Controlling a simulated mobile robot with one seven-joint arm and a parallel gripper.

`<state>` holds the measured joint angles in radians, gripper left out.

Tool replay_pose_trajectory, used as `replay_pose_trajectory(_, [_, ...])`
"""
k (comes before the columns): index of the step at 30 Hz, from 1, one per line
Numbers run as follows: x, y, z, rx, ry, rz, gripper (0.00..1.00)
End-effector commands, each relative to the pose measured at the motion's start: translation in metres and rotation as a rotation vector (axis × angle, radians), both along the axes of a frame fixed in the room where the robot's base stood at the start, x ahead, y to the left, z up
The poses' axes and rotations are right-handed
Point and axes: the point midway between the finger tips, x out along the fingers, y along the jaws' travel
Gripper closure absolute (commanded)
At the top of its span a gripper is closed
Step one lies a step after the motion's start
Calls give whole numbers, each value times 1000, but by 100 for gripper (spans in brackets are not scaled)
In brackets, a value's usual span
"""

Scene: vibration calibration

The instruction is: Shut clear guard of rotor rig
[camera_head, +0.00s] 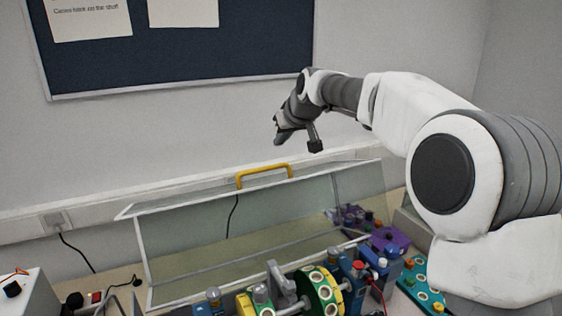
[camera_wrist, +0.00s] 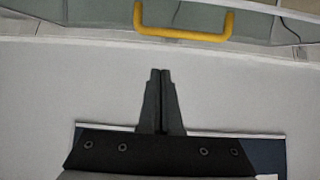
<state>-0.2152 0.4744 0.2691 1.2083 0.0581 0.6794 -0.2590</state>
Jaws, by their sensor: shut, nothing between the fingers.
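The clear guard (camera_head: 185,240) of the rotor rig stands raised, a see-through box with pale edges, tilted up behind the rotor. Its yellow handle (camera_head: 264,172) is on the upper edge; the handle also shows at the top of the wrist view (camera_wrist: 183,30). The rotor rig (camera_head: 310,292) has yellow-and-green discs on a shaft between blue supports, uncovered at the front. My gripper (camera_head: 279,130) is above and slightly right of the handle, near the wall, apart from it. In the wrist view my gripper's fingers (camera_wrist: 160,74) are together and empty, pointing towards the handle.
A purple device (camera_head: 388,240) and a teal board (camera_head: 424,285) with knobs stand right of the rig. A white box (camera_head: 25,298) with a black knob is at the front left. A dark notice board (camera_head: 180,50) hangs on the wall behind. Cables run along the bench.

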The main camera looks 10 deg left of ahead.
Motion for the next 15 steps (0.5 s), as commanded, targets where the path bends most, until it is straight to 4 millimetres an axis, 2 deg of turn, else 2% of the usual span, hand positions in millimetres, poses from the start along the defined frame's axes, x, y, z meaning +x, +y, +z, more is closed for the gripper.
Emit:
replay_pose_trajectory(8, [15, 17, -11, 15, -5, 15, 100])
replay_pose_trajectory(15, [38, 33, -37, 14, -4, 15, 100])
